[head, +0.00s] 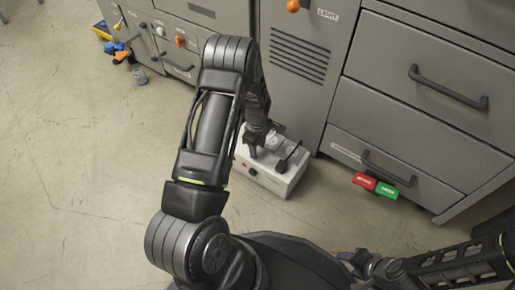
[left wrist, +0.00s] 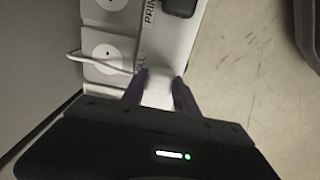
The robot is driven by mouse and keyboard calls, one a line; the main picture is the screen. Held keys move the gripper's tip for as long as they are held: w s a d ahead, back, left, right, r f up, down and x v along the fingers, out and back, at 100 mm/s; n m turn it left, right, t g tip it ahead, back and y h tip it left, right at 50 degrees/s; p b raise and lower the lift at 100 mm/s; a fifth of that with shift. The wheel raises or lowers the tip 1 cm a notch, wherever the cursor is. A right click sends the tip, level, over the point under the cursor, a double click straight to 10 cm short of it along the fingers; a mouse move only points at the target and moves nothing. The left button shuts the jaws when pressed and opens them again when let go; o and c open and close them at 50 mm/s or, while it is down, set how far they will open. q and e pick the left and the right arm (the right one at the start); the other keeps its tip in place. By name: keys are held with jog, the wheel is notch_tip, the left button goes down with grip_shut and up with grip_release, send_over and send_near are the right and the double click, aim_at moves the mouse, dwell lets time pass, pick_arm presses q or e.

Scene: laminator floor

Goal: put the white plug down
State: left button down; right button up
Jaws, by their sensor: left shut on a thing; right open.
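In the left wrist view my left gripper (left wrist: 158,95) is shut on the white plug (left wrist: 158,88). A thin white cable (left wrist: 92,58) runs from the plug's side across the socket box. The white box (head: 262,178) stands on the floor against the cabinets in the head view. Its top also shows in the left wrist view (left wrist: 172,48), with round sockets (left wrist: 108,57) and partly readable labels. The plug is at the box's near end; I cannot tell whether it touches it. In the head view my left gripper (head: 258,143) is over the box and hides the plug. My right gripper (head: 362,263) is open, low at the right.
A black plug (left wrist: 181,5) sits on the box. Grey cabinets (head: 420,95) with drawers stand behind. Blue and orange items (head: 117,50) lie far left. The floor at left is clear.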

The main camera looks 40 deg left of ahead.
pick_arm(q)
jog(key=shift+f, duration=0.5)
jog(key=c, duration=0.9)
grip_release()
jog(key=shift+c, duration=0.2)
jog(key=shift+r, duration=0.15)
jog(key=shift+r, duration=0.35)
notch_tip(320, 180, up, 12)
jog(key=p, duration=0.5)
jog(key=shift+r+p, duration=0.15)
jog(key=shift+p, duration=0.25)
